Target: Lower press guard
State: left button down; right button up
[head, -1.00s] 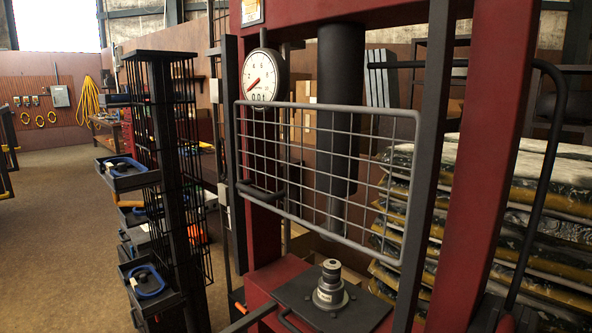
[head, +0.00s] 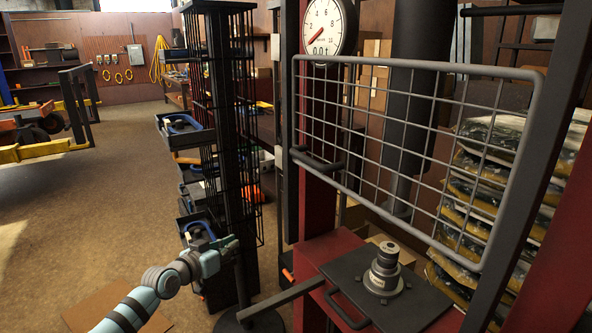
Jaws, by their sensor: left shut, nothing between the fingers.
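The press guard (head: 416,143) is a grey wire-mesh panel in a tube frame. It is raised, across the front of the red press (head: 318,207), with open space between its lower edge and the press bed (head: 345,275). A dark bar handle (head: 318,160) sits at its lower left. My left gripper (head: 231,243) is at lower left in the head view, shut and empty. It is lower than the handle and to its left, apart from the guard, and appears in front of the dark rack. My right gripper is not in view.
A dark rack (head: 222,110) with blue-edged trays stands left of the press. A grey bar (head: 285,298) juts left from the press bed. A fitting (head: 384,270) stands on the bed. A dial gauge (head: 328,28) hangs above the guard. The floor at left is open.

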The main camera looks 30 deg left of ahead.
pick_arm(q)
jog(key=d+r+m+t+h, duration=0.1)
jog(key=d+r+m+h, duration=0.15)
jog(key=r, duration=0.85)
jog(key=d+r+m+t+h, duration=0.1)
jog(key=d+r+t+h, duration=0.2)
jog(key=r, duration=0.9)
jog(key=m+g+h, duration=0.2)
jog(key=m+h, duration=0.2)
send_near(321, 137)
jog(key=s+a+r, duration=0.3)
jog(key=s+r, duration=0.1)
jog(key=shift+h, duration=0.25)
jog(key=p+x, duration=0.2)
jog(key=x, duration=0.1)
jog(key=p+x, duration=0.5)
jog(key=x, duration=0.1)
jog(key=shift+w+d, duration=0.25)
jog(key=shift+d, duration=0.2)
jog(key=shift+g, duration=0.3)
jog(key=f, duration=0.4)
jog(key=shift+s+a+f, duration=0.1)
jog(key=shift+s+a, duration=0.1)
jog(key=shift+s, duration=0.05)
jog(key=shift+s+a+f, duration=0.15)
jog(key=shift+a+f, duration=0.05)
jog(key=shift+d+f+m+b, duration=0.1)
jog(key=shift+d+m+b, duration=0.05)
jog(key=shift+m+b, duration=0.15)
